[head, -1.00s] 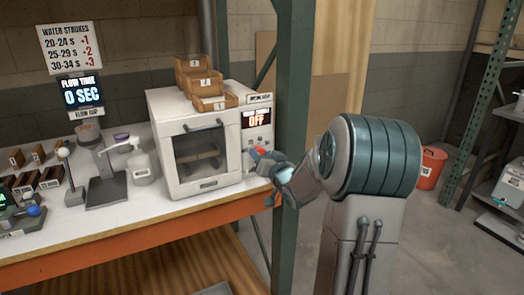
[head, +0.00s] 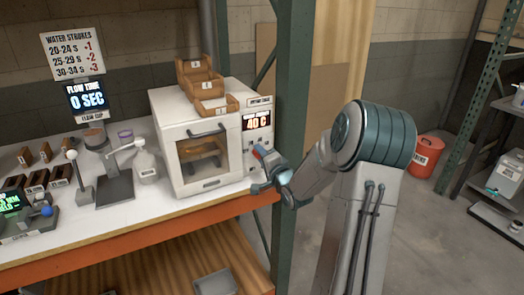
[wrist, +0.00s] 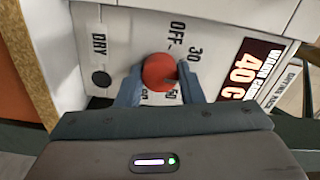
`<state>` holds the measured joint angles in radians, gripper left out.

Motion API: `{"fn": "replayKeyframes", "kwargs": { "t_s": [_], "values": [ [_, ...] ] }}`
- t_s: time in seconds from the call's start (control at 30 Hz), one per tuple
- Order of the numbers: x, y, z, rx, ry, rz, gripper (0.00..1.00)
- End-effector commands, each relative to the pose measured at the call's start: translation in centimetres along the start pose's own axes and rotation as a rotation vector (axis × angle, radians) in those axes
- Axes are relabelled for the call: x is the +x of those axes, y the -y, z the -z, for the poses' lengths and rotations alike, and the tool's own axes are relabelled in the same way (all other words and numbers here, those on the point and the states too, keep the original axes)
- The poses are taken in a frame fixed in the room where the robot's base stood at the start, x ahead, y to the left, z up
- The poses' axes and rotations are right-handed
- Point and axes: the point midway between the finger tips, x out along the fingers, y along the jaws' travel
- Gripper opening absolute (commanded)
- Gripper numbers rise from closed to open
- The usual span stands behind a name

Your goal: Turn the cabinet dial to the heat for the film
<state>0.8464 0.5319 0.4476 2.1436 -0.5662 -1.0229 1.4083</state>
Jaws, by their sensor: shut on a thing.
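The white drying cabinet (head: 202,185) stands at the right end of the bench, with a window in its door. Its display (head: 257,122) reads 40 C, and the wrist view shows the same display (wrist: 248,70). The red dial (wrist: 159,71) is on the cabinet's front panel, with labels OFF, 30, 50 and another partly hidden mark around it. My gripper (wrist: 160,84) is shut on the dial, one finger on each side. The dial's pointer cannot be made out. In the head view my gripper (head: 262,160) is at the panel and hides most of the dial.
A dark round button (wrist: 101,78) sits by the DRY label on the panel. A green rack post (head: 293,130) stands close to my arm. A flow time display (head: 88,96) reads 0 SEC.

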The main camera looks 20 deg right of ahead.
Motion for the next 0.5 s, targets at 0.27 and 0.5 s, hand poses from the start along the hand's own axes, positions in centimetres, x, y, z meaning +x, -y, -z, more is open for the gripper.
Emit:
{"fn": "replayKeyframes", "kwargs": {
  "t_s": [0.27,0.5],
  "values": [
    [-0.06,0.22,0.14,0.267,-0.001,-0.003,0.11],
    [-0.07,0.2,0.15,0.496,-0.002,-0.003,0.11]
  ]
}}
